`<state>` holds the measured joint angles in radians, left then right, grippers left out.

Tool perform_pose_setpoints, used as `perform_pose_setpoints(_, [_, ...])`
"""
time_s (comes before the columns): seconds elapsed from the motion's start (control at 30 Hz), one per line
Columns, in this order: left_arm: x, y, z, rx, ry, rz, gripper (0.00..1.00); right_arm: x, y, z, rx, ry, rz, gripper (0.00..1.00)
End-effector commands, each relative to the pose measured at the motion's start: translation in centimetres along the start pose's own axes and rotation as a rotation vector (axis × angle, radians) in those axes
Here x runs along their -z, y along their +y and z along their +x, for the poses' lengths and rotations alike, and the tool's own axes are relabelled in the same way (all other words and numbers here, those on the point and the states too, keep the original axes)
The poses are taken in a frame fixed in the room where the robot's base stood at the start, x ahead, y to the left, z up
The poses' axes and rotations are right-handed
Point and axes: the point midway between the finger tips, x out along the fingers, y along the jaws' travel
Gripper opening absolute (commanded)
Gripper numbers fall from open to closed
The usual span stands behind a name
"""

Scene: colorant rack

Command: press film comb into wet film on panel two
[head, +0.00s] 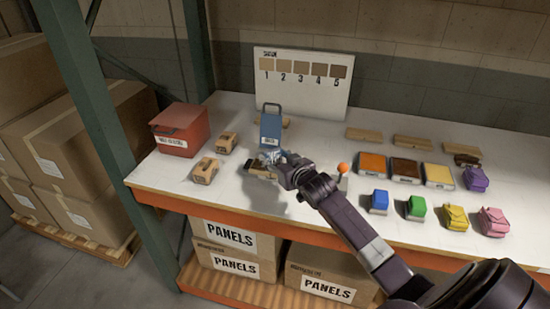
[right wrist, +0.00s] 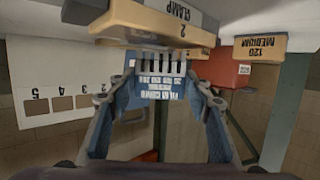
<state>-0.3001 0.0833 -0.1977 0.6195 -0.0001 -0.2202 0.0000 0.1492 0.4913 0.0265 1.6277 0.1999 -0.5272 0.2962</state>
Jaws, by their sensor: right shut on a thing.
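My right gripper (head: 270,158) is over the left part of the white table; its two fingers show in the right wrist view (right wrist: 160,85). It is shut on the film comb (right wrist: 160,82), a blue piece with white lettering and a row of teeth along one edge. The wrist picture is upside down. The teeth face panel two (right wrist: 155,24), a tan block marked "2" and "CLAMP". They are at its edge or very close; I cannot tell if they touch. Panel two also shows under the gripper in the head view (head: 262,173), partly hidden. The wet film cannot be made out. My left gripper is not in view.
A blue upright object with a handle (head: 271,126) stands just behind the gripper. A red box (head: 180,129) and small tan blocks (head: 205,170) lie left. Colored pads (head: 405,170) and small bags (head: 493,221) lie right. A numbered chart (head: 303,96) stands behind.

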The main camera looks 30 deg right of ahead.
Motion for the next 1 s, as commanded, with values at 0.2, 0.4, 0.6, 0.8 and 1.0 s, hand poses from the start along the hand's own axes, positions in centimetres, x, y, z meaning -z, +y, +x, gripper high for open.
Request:
perform_pose_setpoints(0.2, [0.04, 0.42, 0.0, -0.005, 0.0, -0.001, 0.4, 0.02, 0.0, 0.0, 0.0, 0.001, 0.0, 0.21])
perform_pose_setpoints(0.4, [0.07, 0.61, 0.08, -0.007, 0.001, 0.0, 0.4, -0.1, -0.01, 0.04, 0.0, 0.0, 0.0, 0.21])
perform_pose_setpoints(0.6, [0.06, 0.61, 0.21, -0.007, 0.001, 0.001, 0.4, -0.35, -0.01, 0.11, 0.0, 0.0, 0.0, 0.21])
perform_pose_setpoints(0.8, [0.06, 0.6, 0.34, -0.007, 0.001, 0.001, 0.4, -0.59, -0.01, 0.18, 0.0, 0.0, 0.0, 0.21])
perform_pose_setpoints(1.0, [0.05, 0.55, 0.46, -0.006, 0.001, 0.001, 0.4, -0.83, 0.0, 0.25, 0.0, 0.0, 0.0, 0.21])
